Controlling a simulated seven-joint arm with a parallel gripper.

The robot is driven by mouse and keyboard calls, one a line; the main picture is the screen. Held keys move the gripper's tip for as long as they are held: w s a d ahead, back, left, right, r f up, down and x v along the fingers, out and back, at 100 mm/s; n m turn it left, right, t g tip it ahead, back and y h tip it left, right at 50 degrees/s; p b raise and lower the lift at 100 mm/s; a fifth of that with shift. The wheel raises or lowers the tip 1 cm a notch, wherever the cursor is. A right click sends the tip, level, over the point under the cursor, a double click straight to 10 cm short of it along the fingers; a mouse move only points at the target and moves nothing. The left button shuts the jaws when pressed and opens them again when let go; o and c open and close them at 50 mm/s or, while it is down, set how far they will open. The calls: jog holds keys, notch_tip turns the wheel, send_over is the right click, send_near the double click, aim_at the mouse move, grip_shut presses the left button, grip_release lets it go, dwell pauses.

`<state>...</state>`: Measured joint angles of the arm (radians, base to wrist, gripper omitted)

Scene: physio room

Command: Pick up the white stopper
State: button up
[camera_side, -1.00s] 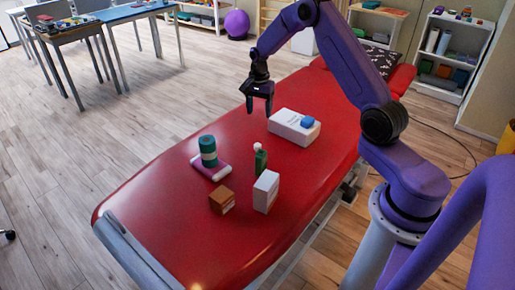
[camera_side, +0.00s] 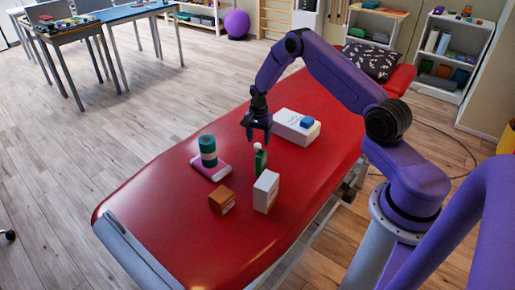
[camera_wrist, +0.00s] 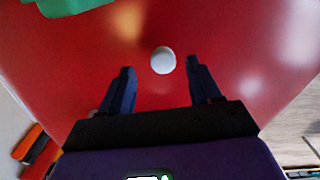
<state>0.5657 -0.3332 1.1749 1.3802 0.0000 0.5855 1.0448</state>
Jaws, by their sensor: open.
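The white stopper (camera_side: 257,146) shows at the top of a green bottle (camera_side: 261,161) on the red treatment table, in the side view. In the wrist view the stopper (camera_wrist: 163,60) is a small white disc between the fingertips, with red around it. My gripper (camera_side: 259,138) points down just above the stopper in the side view. In the wrist view my gripper (camera_wrist: 160,67) is open, with a gap on both sides of the stopper. Its fingers do not appear to touch it.
A white box (camera_side: 266,191) and a brown box (camera_side: 221,201) stand in front of the bottle. A teal roll (camera_side: 208,151) on a pink-and-white item (camera_side: 212,169) is to the left. A larger white box (camera_side: 291,128) with a blue item (camera_side: 307,122) lies behind right.

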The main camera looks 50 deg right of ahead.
aim_at(258, 145)
jog(key=shift+w+f, duration=0.2)
jog(key=shift+f, duration=2.05)
jog(key=c, duration=1.1)
jog(key=shift+r, duration=0.1)
